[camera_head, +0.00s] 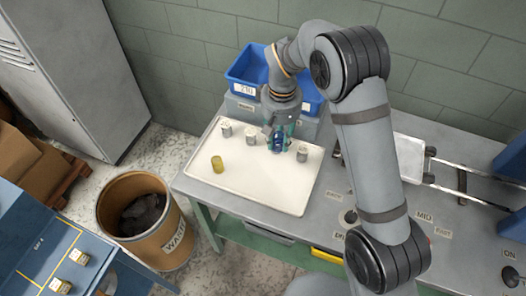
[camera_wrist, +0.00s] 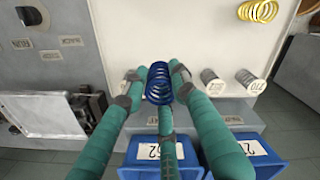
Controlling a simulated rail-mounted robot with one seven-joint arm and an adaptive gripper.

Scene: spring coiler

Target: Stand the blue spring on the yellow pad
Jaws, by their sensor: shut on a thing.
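The blue spring (camera_wrist: 158,84) is between the teal fingers of my gripper (camera_wrist: 156,76), which is shut on it. In the head view my gripper (camera_head: 279,138) points down over the white tray (camera_head: 262,191), near its back edge, with the blue spring (camera_head: 276,143) at its fingertips. I cannot tell whether the spring touches the tray. A yellow spring (camera_head: 217,164) stands in the tray to the left; it also shows at the top of the wrist view (camera_wrist: 258,11). I cannot make out a yellow pad for certain.
Several grey cylinders with pale labelled tops stand by my gripper, one at left (camera_head: 226,129) and one at right (camera_head: 302,153). Blue bins (camera_head: 247,68) stand behind the tray. The tray's front is clear. A waste drum (camera_head: 150,222) stands on the floor at left.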

